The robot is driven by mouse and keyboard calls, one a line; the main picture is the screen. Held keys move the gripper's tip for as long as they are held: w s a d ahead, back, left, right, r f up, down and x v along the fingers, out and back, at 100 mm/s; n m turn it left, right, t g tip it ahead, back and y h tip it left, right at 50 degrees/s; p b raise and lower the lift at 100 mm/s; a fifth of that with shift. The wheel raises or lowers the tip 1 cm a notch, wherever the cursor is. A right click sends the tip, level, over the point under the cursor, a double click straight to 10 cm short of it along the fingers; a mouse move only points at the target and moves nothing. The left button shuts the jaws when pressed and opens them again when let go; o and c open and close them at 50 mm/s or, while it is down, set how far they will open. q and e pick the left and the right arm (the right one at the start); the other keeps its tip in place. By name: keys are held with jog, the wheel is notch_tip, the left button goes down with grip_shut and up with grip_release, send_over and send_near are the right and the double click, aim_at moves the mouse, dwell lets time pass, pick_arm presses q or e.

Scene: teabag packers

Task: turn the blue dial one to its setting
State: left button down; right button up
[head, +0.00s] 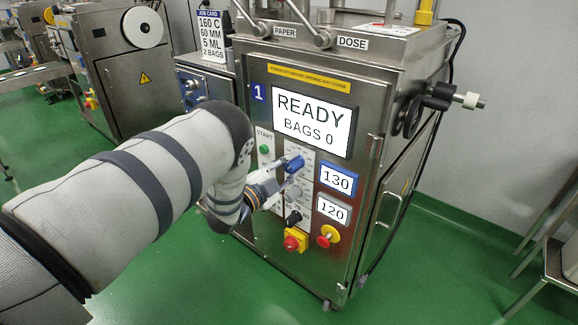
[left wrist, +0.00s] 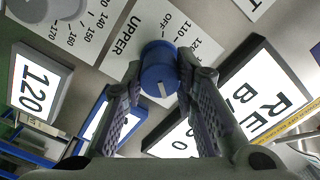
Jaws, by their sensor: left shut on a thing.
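The blue dial (head: 294,163) sits on the front panel of machine 1. In the left wrist view the dial (left wrist: 159,62) is between my left gripper's (left wrist: 160,78) fingertips, which are shut on its sides. A short white mark shows on its face. The plate beside it reads UPPER, with OFF, 110 and 120 visible; the fingers hide part of the scale. In the head view my left gripper (head: 277,181) reaches the dial from the left. The blue-framed display (head: 337,180) reads 130. The job card (head: 210,35) reads 160 C. My right gripper is out of view.
A grey dial (left wrist: 45,8) is beside the blue one. The grey-framed display (head: 332,211) reads 120. The main screen (head: 311,120) reads READY, BAGS 0. A green start button (head: 264,149), a red-and-yellow switch (head: 293,241) and a red button (head: 327,238) are nearby.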

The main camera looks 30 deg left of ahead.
pick_arm(q)
jog(key=shift+m, duration=2.2)
jog(key=c, duration=1.3)
grip_release()
jog(key=s, duration=0.8)
jog(key=s+a, duration=0.1)
jog(key=s, duration=0.3)
jog(key=shift+f, duration=0.15)
